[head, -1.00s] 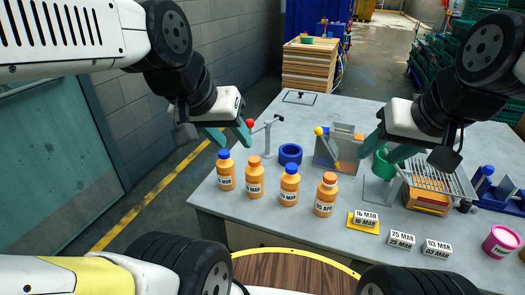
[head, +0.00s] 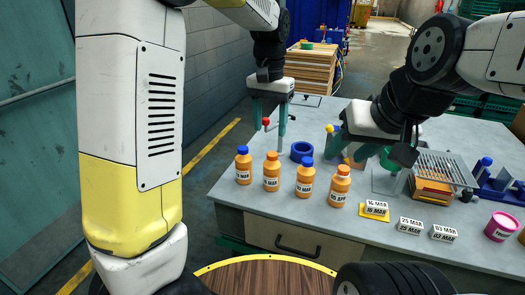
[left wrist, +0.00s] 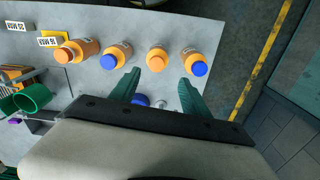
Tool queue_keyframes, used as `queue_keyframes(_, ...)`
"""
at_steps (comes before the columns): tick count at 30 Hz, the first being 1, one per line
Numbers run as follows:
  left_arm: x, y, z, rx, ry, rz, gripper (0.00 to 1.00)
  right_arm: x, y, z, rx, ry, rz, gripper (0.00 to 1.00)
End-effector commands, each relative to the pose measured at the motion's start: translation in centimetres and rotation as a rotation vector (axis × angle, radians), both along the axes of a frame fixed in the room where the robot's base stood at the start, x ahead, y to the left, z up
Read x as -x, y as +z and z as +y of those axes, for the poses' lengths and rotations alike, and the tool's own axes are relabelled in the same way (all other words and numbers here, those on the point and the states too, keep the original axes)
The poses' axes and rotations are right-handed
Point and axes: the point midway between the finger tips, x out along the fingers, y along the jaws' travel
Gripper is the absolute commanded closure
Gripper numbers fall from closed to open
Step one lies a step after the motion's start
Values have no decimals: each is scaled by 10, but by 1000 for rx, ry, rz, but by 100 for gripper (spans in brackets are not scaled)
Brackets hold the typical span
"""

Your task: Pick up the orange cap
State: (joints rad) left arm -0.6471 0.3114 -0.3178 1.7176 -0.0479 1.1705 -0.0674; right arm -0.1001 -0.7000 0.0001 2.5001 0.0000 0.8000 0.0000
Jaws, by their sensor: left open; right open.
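Several orange bottles stand in a row on the grey table. Two have orange caps: the second from the left (head: 272,156) and the rightmost (head: 343,170). My left gripper (head: 268,135) is open and empty, pointing down above and behind the left bottles. In the left wrist view, the nearer orange cap (left wrist: 156,62) shows between the spread fingers (left wrist: 160,77); the other orange cap (left wrist: 63,54) is farther left. Two bottles have blue caps (head: 242,150) (head: 305,162). My right gripper (head: 352,143) is open over the table's middle, its fingers mostly hidden.
A blue ring (head: 301,151) lies behind the bottles. A red-knobbed lever (head: 266,121) is close to my left gripper. A green cup (head: 388,160), wire rack (head: 445,168), date blocks (head: 409,224) and pink tub (head: 501,226) occupy the right.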

Motion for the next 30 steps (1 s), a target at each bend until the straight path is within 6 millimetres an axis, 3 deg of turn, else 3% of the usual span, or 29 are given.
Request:
queue_keyframes(11,-2,-37,-7,-16,-9,9,45,0,0,0,0,0,0,54)
queue_keyframes(19,0,-75,-11,-15,-9,9,45,0,0,0,0,0,0,54)
queue_keyframes(29,0,-82,-11,-14,-8,6,45,0,0,0,0,0,0,54)
queue_keyframes(30,0,-82,-11,-14,-8,6,53,0,0,0,0,0,0,54)
